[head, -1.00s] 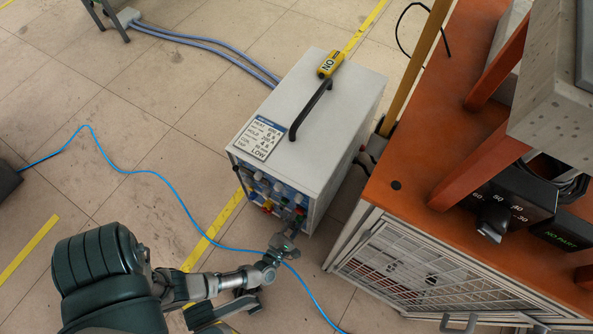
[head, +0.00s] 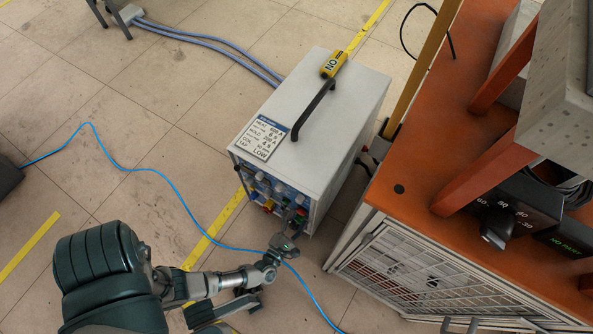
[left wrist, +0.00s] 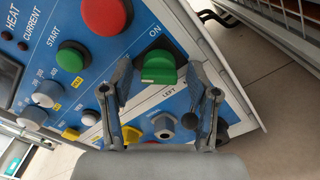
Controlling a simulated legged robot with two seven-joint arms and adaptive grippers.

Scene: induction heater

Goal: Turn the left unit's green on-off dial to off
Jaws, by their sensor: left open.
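The green on-off dial (left wrist: 160,68) sits on the blue front panel of the unit, near the panel's right edge in the left wrist view. The word ON is printed above it and LEFT below it. My left gripper (left wrist: 158,80) is open, with one finger on each side of the dial; I cannot tell whether either finger touches it. In the head view my left gripper (head: 283,245) is at the lower right of the front of the white unit (head: 318,130), and the dial is too small to make out clearly. My right gripper is not in view.
The panel also carries a red button (left wrist: 106,14), a green start button (left wrist: 72,57) and white knobs (left wrist: 47,93). An orange-topped bench (head: 420,170) stands close on the right. A blue cable (head: 185,205) runs over the floor beneath my left arm.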

